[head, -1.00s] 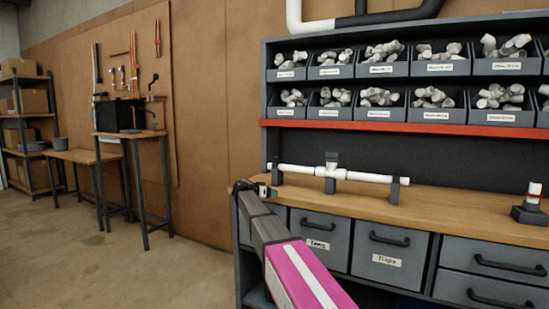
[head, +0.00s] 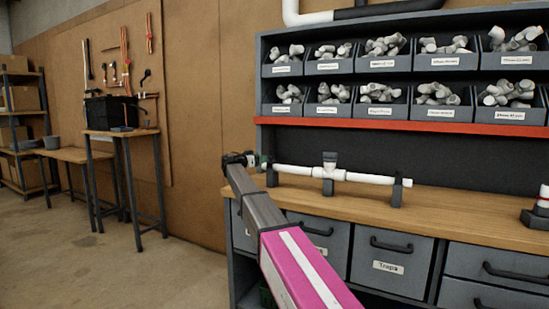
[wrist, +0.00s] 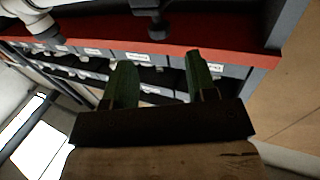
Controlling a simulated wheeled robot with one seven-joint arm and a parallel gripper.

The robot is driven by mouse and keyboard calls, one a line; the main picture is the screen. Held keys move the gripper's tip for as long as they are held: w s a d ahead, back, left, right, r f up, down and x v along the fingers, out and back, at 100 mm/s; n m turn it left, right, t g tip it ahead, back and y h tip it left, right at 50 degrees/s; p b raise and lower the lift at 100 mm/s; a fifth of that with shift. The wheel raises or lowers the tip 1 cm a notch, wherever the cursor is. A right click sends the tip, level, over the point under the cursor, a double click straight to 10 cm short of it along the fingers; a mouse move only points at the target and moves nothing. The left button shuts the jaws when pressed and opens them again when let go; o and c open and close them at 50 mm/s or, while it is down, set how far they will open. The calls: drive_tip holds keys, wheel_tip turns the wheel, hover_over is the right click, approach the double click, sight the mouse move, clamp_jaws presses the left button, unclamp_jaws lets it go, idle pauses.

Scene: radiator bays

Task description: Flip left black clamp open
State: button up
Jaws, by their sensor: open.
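A white pipe (head: 365,178) with a tee in its middle lies along the wooden bench top on black supports. The left black clamp (head: 271,177) is at the pipe's left end; whether it is open or shut is too small to tell. A dark piece that looks like this clamp shows at the top of the wrist view (wrist: 151,18), beyond the fingertips. My gripper (head: 246,160) is just left of the clamp and slightly higher in the head view. Its two green fingers (wrist: 160,72) are apart with nothing between them.
Shelf bins of grey fittings (head: 382,95) with a red front strip (head: 400,125) stand behind and above the pipe. Middle (head: 329,165) and right (head: 397,190) black supports hold the pipe. Drawers (head: 392,258) are below the bench top. Open floor (head: 90,265) is at left.

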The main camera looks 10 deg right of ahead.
sight(274, 162)
drive_tip(key=x, duration=0.9)
drive_tip(key=shift+w+d, duration=0.25)
clamp_jaws()
